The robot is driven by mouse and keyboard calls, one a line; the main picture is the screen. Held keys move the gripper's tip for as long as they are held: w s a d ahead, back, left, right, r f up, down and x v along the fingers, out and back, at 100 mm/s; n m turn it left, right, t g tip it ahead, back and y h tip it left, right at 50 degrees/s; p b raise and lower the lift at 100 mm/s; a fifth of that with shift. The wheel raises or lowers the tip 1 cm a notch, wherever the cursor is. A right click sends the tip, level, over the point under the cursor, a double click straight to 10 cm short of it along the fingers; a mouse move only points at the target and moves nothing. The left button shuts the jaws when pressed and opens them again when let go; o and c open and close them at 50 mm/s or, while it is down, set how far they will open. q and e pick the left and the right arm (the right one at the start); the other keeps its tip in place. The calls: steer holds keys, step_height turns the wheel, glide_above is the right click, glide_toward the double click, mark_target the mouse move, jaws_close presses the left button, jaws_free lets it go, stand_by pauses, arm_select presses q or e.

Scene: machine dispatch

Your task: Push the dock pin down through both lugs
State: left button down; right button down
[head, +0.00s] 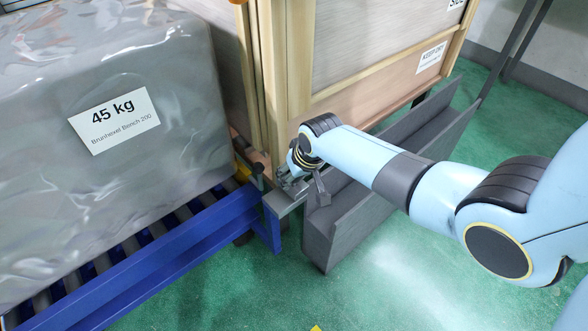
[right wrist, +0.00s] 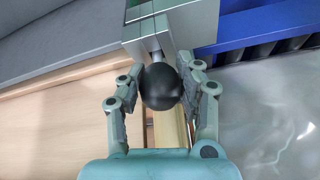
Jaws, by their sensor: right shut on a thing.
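The dock pin has a black ball knob (right wrist: 161,87) and a short metal shaft (right wrist: 157,50) that enters a grey metal lug (right wrist: 145,32) in the right wrist view. How deep the pin sits, and whether it passes through a second lug, is hidden. My right gripper (right wrist: 161,95) is shut on the knob, with one finger on each side of it. In the head view, my right gripper (head: 286,183) is at the grey metal bracket (head: 283,200) between the blue conveyor and the grey ramp-like cart edge. My left gripper is not in view.
A blue roller conveyor (head: 190,245) carries a wrapped grey load labelled 45 kg (head: 150,160). A wooden crate (head: 345,95) stands behind my right gripper. Green floor (head: 430,290) is open at the front.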

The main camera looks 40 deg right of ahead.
steer(key=shift+f+b, duration=0.3)
steer(key=shift+f, duration=0.2)
steer(key=c, duration=0.7)
jaws_free()
steer(key=shift+c, duration=0.2)
steer(key=shift+r, duration=0.15)
steer(key=v, duration=1.1)
steer(key=shift+s+r, duration=0.15)
steer(key=shift+r, duration=0.25)
